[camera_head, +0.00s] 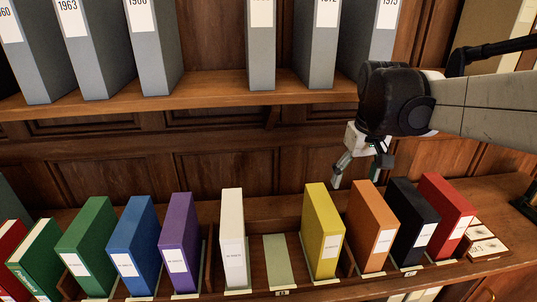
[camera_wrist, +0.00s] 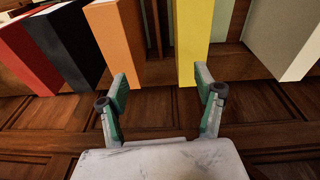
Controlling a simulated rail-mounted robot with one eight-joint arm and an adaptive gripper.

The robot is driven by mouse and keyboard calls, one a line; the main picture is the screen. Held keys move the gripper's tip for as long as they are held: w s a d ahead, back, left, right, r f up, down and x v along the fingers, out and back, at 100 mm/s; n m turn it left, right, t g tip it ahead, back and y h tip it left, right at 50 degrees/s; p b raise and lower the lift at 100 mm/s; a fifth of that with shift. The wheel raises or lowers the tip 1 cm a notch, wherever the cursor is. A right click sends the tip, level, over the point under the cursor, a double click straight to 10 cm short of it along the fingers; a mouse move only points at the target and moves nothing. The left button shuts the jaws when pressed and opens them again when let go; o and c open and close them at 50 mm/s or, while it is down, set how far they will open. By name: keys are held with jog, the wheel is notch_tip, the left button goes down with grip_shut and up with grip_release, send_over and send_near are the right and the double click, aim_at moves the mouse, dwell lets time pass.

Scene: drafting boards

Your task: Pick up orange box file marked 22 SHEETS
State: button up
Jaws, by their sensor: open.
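The orange box file (camera_head: 371,222) stands upright on the lower shelf, between the yellow file (camera_head: 322,232) and the black file (camera_head: 412,222). A white label is on its spine, but the print is too small to read. My gripper (camera_head: 362,180) is open and empty, above and behind the row near the yellow and orange files. In the wrist view my gripper (camera_wrist: 160,85) has its two fingers spread, with the yellow file's end beyond them.
A red file (camera_head: 447,215) stands right of the black one. A gap with a pale green strip (camera_head: 279,262) lies left of the yellow file, then white (camera_head: 232,235), purple (camera_head: 178,240), blue and green files. Grey files (camera_head: 275,45) stand on the shelf above.

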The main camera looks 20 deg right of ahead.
jog(key=g, duration=0.2)
send_over(375, 199)
jog(key=shift+m+y, duration=0.4)
notch_tip(375, 199, down, 9)
jog(key=shift+r, duration=0.15)
jog(key=shift+s+a+f+p, duration=0.1)
jog(key=shift+f+p, duration=0.25)
jog(key=shift+f, duration=1.05)
jog(key=shift+s+a+f+p, duration=0.1)
jog(key=shift+f+p, duration=0.2)
jog(key=shift+f, duration=1.05)
jog(key=shift+c, duration=0.4)
grip_shut()
